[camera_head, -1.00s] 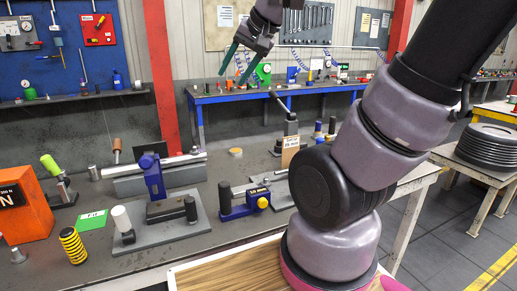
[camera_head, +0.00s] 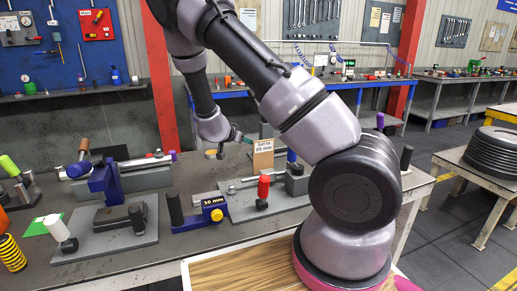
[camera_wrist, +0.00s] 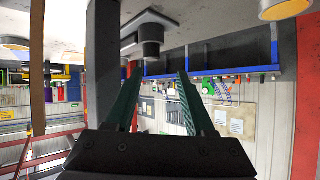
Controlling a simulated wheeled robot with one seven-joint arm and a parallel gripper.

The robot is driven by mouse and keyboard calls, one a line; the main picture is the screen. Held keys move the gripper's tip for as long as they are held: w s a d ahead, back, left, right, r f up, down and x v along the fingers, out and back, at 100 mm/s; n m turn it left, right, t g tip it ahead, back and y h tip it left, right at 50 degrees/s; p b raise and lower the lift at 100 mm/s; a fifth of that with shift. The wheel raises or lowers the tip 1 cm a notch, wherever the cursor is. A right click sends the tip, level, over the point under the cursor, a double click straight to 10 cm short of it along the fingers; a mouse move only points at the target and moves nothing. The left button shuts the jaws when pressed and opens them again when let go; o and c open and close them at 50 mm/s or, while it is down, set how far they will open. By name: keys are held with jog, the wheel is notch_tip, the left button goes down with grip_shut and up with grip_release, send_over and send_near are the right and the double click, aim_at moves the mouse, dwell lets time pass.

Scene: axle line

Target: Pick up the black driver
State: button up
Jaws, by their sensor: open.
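I cannot tell for sure which thing is the black driver. One upright black handle (camera_head: 174,209) stands at the left end of the blue gauge marked 10 mm, on the near bench. Another dark upright handle (camera_head: 407,157) shows just right of my arm, its lower part hidden. My gripper (camera_head: 241,137) is above the back of the bench, near the cardboard sign, away from both handles. In the wrist view its two green fingers (camera_wrist: 160,92) are spread apart with nothing held between them. A dark round-ended part shows beyond them there.
The near bench (camera_head: 150,255) holds a blue clamp (camera_head: 103,182), a white handle (camera_head: 62,229), a red handle (camera_head: 264,188) and a cardboard sign (camera_head: 263,156). A wooden board (camera_head: 235,272) lies in front. Black discs (camera_head: 497,150) are stacked on a table at right.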

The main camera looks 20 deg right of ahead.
aim_at(256, 143)
jog(key=w+d+f, duration=0.2)
jog(key=d, duration=0.1)
jog(key=w+d+f+h, duration=0.1)
jog(key=w+d, duration=0.1)
jog(key=w+d+f+h, duration=0.1)
jog(key=w+d+f, duration=0.1)
jog(key=d, duration=0.1)
jog(key=shift+d+f, duration=0.3)
grip_shut()
